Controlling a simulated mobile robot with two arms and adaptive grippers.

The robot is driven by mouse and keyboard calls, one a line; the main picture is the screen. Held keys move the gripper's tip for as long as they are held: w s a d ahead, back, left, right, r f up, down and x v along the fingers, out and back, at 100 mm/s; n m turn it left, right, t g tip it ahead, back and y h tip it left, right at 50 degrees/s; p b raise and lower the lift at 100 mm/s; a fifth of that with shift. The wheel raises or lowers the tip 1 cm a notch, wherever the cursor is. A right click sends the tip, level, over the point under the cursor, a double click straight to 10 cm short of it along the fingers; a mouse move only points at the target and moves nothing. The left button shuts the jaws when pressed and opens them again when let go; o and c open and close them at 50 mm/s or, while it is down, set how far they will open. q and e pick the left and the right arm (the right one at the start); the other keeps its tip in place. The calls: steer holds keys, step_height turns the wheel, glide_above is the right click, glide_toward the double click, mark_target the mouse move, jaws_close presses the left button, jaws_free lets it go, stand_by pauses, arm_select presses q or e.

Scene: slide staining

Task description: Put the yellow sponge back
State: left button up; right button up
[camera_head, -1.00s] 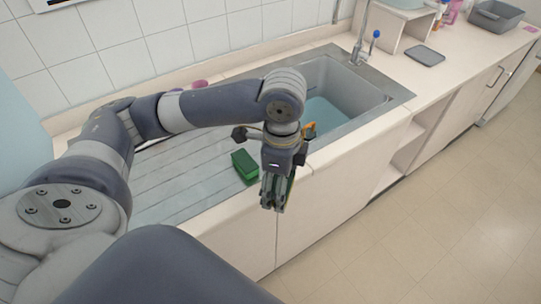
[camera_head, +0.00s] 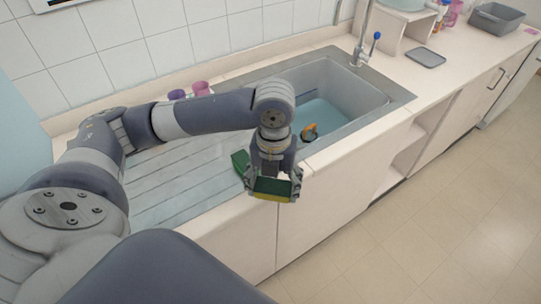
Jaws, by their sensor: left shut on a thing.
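The yellow sponge (camera_head: 272,196), with a green layer on top and a yellow edge below, is between the fingers of my left gripper (camera_head: 272,186). The gripper is shut on it and holds it in front of the counter's front edge, clear of the counter top. A second, green sponge (camera_head: 240,161) lies on the drainboard just behind and left of the gripper, partly hidden by it. My right gripper is not in view.
The sink basin (camera_head: 345,95) holds bluish water and an orange and dark object (camera_head: 309,132). The ribbed drainboard (camera_head: 165,185) is mostly clear. A pink cup (camera_head: 201,88) and a purple cup (camera_head: 177,94) stand behind my arm. A grey tray (camera_head: 425,57) lies right of the tap.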

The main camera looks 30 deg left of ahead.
arm_select(q)
steer(key=w+a+p, duration=0.1)
steer(key=w+a, duration=0.2)
steer(key=w, duration=0.1)
steer(key=w+a+f+p, duration=0.1)
steer(key=w+a, duration=0.2)
steer(key=w, duration=0.1)
steer(key=w+a+p, duration=0.1)
steer(key=w+a, duration=0.2)
steer(key=w, duration=0.1)
steer(key=shift+w+a+f, duration=0.15)
steer(key=shift+w+f, duration=0.1)
steer(key=shift+w, duration=0.05)
steer(key=shift+f+p, duration=0.85)
steer(key=shift+f, duration=0.75)
steer(key=shift+a+f, duration=0.1)
steer(key=shift+f, duration=0.1)
steer(key=shift+f, duration=0.15)
steer(key=o, duration=0.7)
steer(key=shift+r+b, duration=1.45)
steer(key=shift+r, duration=4.75)
